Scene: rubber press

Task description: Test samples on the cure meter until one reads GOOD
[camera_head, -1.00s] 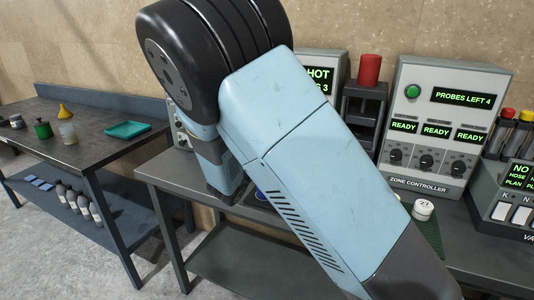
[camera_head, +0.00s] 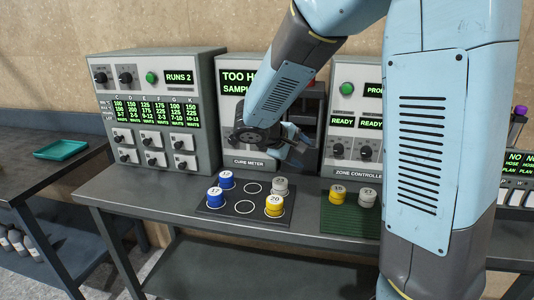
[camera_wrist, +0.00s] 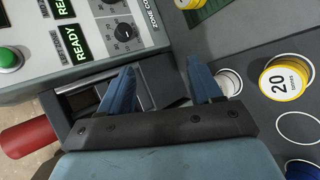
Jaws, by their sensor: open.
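The cure meter (camera_head: 229,140) stands at the back of the bench; its green display shows "TOO H…" and "SAMPL…", the rest hidden by my arm. My gripper (camera_head: 298,146) is open in front of the meter. In the wrist view my gripper (camera_wrist: 163,80) has its blue fingers apart, with no sample seen between them. A dark mat (camera_head: 242,222) holds two blue samples (camera_head: 214,197), a white sample 23 (camera_head: 280,186) and a yellow sample 20 (camera_head: 274,206). In the wrist view yellow 20 (camera_wrist: 286,78) is to the right; a white sample (camera_wrist: 229,82) is partly behind the right finger.
A green mat (camera_head: 345,222) holds a yellow sample 15 (camera_head: 338,194) and a white sample (camera_head: 367,197). The zone controller (camera_head: 345,155) stands right, partly behind my arm. A panel reading "RUNS 2" (camera_head: 160,110) stands left. A teal tray (camera_head: 61,150) lies on the side table.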

